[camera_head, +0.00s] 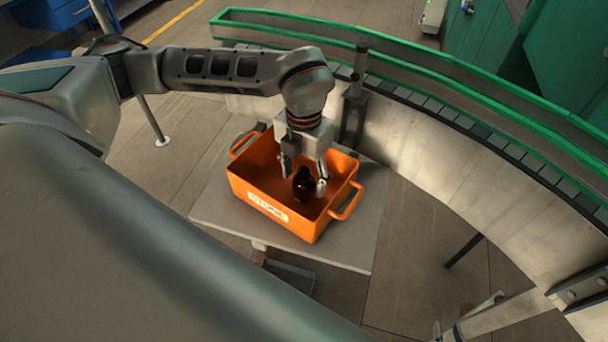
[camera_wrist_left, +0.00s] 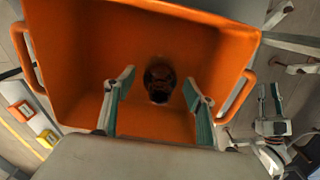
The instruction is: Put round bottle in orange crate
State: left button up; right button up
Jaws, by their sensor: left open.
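The orange crate (camera_head: 262,208) stands on a grey table, with a white label on its near side. The dark amber round bottle (camera_head: 304,187) is inside it, towards the right. In the left wrist view the bottle (camera_wrist_left: 160,78) shows against the orange crate (camera_wrist_left: 90,50) interior, beyond the fingertips and between their lines. My left gripper (camera_head: 305,172) reaches down into the crate, open, with a finger on either side of the bottle and gaps showing. My right gripper (camera_head: 466,314) is low at the right, away from the crate; its fingers look apart and empty.
The grey table (camera_head: 350,248) has bare room around the crate. A curved conveyor with green rails (camera_head: 450,65) runs behind and to the right. A dark post (camera_head: 356,90) stands close behind the crate. The crate's handles (camera_head: 348,204) stick out at its ends.

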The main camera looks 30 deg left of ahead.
pick_arm(q)
notch_tip(320, 180, up, 12)
jog(key=shift+f, duration=0.25)
jog(key=shift+r, duration=0.4)
dwell(0.3)
